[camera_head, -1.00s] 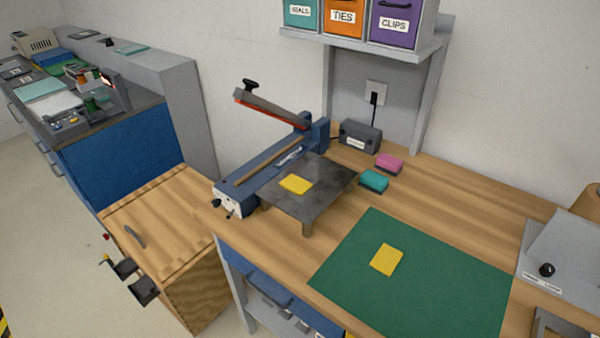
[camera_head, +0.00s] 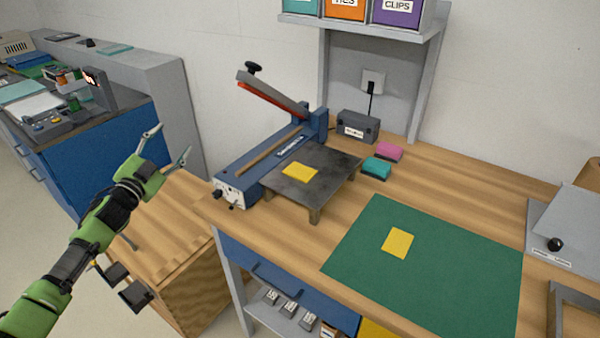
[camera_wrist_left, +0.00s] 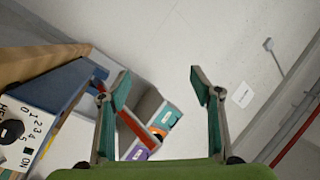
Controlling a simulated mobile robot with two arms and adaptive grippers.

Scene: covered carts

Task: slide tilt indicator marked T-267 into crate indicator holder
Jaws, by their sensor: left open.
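My left gripper (camera_head: 169,146) is open and empty, raised over the wooden crate (camera_head: 185,270) at the left of the bench. In the left wrist view, its two fingers (camera_wrist_left: 158,84) stand wide apart with nothing between them. Two dark brackets (camera_head: 134,294) are on the crate's near left side; I cannot tell whether one is the indicator holder. Several small grey pieces with pale labels (camera_head: 289,309) lie on the shelf under the bench. Their marks are too small to read, so I cannot pick out T-267. My right gripper is not in view.
A blue sealer (camera_head: 262,162) with a raised arm and a dark metal stand (camera_head: 337,182) occupy the bench's left end. A green mat (camera_head: 460,265) carries a yellow pad (camera_head: 397,243). A blue cart (camera_head: 95,165) stands behind the crate.

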